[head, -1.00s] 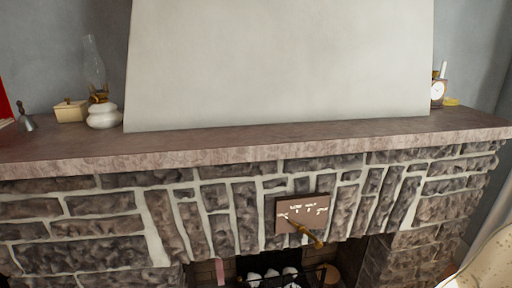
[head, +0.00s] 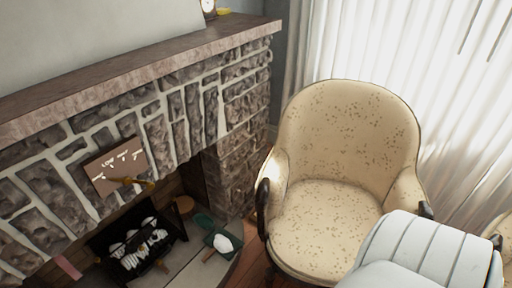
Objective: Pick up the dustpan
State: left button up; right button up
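A dark green item (head: 203,221), which looks like the dustpan, lies on the hearth at the right of the fireplace opening in the head view. A white, rounded piece with a brown handle (head: 222,243) lies at its near end; I cannot tell whether it is a brush resting on the pan or a separate thing. Neither of my grippers shows in the head view.
The stone fireplace (head: 150,120) with its mantel (head: 150,68) stands at left. A black grate (head: 135,250) sits in its opening. A cream armchair (head: 340,215) stands right of the hearth. A strip of wood floor (head: 257,262) shows between.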

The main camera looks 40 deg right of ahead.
aim_at(222, 242)
jog(key=z, duration=1)
jog(key=u, duration=2.35)
jog(key=z, duration=2.25)
